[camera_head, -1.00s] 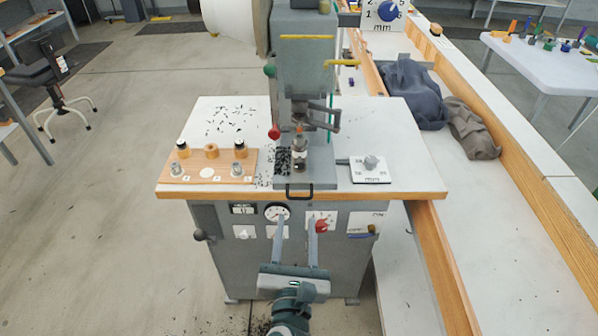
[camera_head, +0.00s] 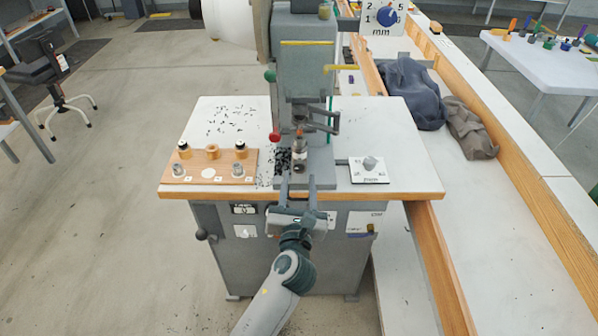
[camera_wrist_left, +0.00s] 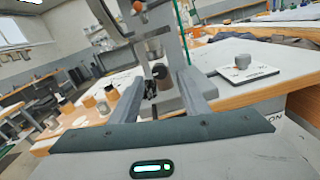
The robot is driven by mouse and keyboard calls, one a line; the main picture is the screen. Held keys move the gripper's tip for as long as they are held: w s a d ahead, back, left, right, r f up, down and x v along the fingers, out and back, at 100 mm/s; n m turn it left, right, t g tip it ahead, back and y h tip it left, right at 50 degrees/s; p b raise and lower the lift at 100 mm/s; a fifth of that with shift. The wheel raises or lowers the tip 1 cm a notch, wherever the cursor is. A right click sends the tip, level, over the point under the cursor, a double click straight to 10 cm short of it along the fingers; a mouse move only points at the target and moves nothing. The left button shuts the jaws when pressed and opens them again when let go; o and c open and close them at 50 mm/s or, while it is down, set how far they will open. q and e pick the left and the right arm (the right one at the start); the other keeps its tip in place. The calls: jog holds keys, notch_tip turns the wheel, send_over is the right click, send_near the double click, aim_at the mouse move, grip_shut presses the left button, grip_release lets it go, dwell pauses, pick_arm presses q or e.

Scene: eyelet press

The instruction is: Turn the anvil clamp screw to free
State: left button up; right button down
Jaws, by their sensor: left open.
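The eyelet press (camera_head: 303,65) stands on its white-topped bench. Its anvil (camera_head: 300,158), a small metal post, sits on the grey press base (camera_head: 322,175). In the left wrist view a small dark round knob (camera_wrist_left: 159,72) shows on the near side of the anvil (camera_wrist_left: 154,52); it looks like the clamp screw. My left gripper (camera_head: 297,188) is open at the bench's front edge, its fingers pointing toward the anvil. In the left wrist view the knob appears between the fingertips (camera_wrist_left: 164,80), with no contact visible. How the screw is turned cannot be read. My right gripper is out of view.
A wooden holder (camera_head: 222,160) with several dies is on the bench's left. A white dial plate (camera_head: 369,173) with a grey knob is to the right. Black scraps lie on the bench.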

aim_at(300, 169)
pick_arm(q)
jog(key=shift+w, duration=1.7)
grip_shut()
jog(key=shift+n, duration=1.7)
jog(key=shift+d+n, duration=0.1)
jog(key=shift+n, duration=1.6)
